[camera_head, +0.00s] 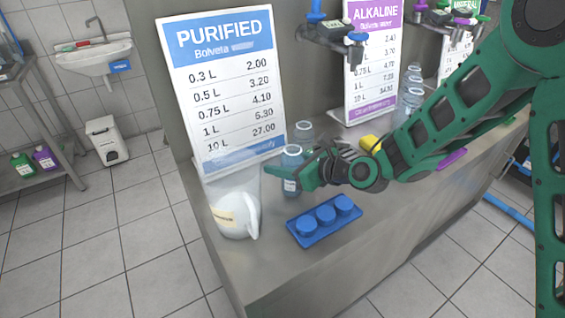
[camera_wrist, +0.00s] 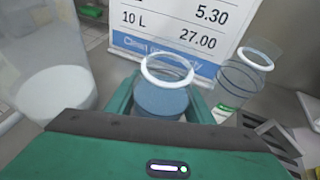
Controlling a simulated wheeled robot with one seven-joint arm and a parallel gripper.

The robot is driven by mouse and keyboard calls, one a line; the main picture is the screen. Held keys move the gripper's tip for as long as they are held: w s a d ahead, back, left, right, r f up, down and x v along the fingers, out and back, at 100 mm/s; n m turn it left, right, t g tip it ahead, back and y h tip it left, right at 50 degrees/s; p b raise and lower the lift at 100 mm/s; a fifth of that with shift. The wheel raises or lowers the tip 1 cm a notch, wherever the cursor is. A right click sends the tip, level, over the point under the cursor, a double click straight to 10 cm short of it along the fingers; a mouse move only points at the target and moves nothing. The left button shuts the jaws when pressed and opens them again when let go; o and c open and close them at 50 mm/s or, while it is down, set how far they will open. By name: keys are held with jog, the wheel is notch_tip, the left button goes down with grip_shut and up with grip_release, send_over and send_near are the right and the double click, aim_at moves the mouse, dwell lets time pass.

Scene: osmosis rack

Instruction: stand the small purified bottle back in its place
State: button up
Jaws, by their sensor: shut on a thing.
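My gripper (camera_head: 287,173) is at the counter in front of the purified price board. It is shut on a small clear bottle (camera_head: 291,156) with a white neck ring. In the wrist view this bottle (camera_wrist: 163,99) is upright between the two green fingers, its lower part hidden by my gripper. I cannot tell whether its base touches the counter. A second clear bottle (camera_head: 304,131) stands just behind it; in the wrist view it is to the right (camera_wrist: 241,78), apart from the held one. The purified price board (camera_head: 226,88) stands behind both.
A white jug (camera_head: 236,213) stands on the counter (camera_head: 283,272) left of my gripper, close by. A blue tray with round blue caps (camera_head: 325,219) lies in front. To the right are a yellow item (camera_head: 370,143), the alkaline board (camera_head: 373,55) and several bottles (camera_head: 410,101).

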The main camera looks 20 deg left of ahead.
jog(key=o, duration=1.4)
jog(key=shift+d+r, duration=0.2)
jog(key=v, duration=1.1)
jog(key=shift+s+d, duration=0.25)
jog(key=shift+d, duration=0.1)
